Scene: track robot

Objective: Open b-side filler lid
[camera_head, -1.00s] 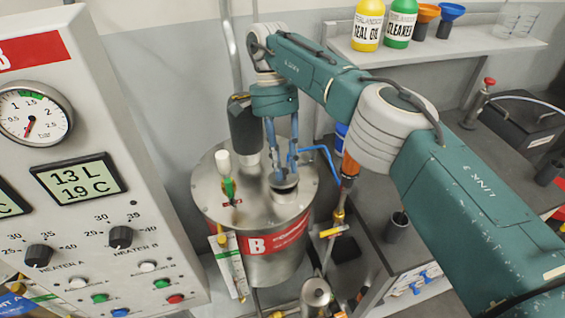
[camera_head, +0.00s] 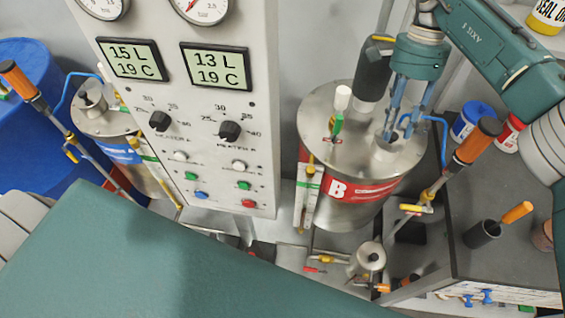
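The B-side tank (camera_head: 350,200) is a steel drum with a red "B" label, right of the control panel. Its filler neck (camera_head: 386,152) is a short grey stub on the right of the tank top. My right gripper (camera_head: 399,135) points down from above, its blue-grey fingers apart and their tips right at the top of the neck. I see nothing held between them. The fingers partly cover the neck's top, so I cannot tell whether the lid is on or whether they touch it. My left gripper is out of view; only a teal arm link shows in front.
A white-handled valve (camera_head: 342,98) and a dark cylinder (camera_head: 374,70) stand close to the gripper on the tank. An orange-handled tool (camera_head: 474,144) stands at its right. The control panel (camera_head: 190,110) is at the left, with the blue-labelled tank (camera_head: 115,140) beyond it.

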